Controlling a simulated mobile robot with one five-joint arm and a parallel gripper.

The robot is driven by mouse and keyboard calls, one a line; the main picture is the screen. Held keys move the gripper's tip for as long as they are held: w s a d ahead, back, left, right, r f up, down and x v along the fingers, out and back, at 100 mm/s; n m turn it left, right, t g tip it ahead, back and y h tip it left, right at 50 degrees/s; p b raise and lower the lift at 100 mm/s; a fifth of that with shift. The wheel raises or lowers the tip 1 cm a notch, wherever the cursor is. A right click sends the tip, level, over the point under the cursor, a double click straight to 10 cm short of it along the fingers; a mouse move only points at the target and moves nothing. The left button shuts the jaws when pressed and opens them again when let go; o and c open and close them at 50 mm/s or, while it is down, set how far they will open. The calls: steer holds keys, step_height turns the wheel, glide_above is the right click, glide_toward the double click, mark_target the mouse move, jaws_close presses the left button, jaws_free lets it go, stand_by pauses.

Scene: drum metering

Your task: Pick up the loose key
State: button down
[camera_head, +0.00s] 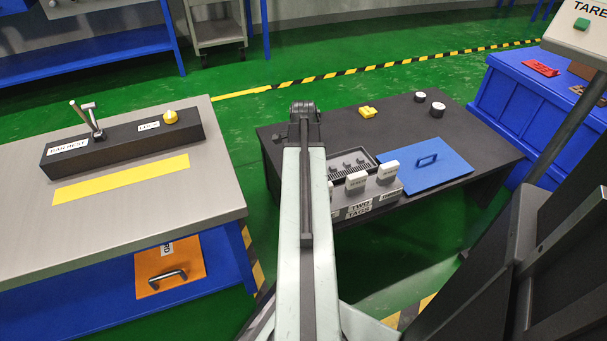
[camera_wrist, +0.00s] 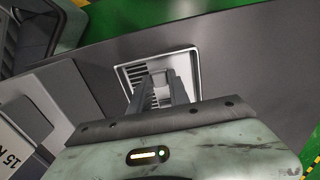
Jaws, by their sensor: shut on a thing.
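My gripper (camera_wrist: 160,86) shows in the wrist view, its two fingers close together over a pale-rimmed slatted tray. It is shut on a small grey thing (camera_wrist: 158,77) between the fingertips. This is most likely the loose key, but its shape is largely hidden by the fingers. I cannot tell whether it touches the slats. In the head view my arm reaches over the dark table, and my gripper is hidden behind it. No other loose key is clear there.
The slatted tray (camera_wrist: 195,71) lies below my gripper. In the head view, a tag rack (camera_head: 357,208), a blue handled plate (camera_head: 440,173), a yellow piece (camera_head: 368,112) and two white-topped cylinders stand on the dark table (camera_head: 470,135). A steel bench (camera_head: 215,200) is left.

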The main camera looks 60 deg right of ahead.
step_height(320, 180, up, 10)
steer(key=p, duration=0.9)
steer(key=shift+p, duration=0.3)
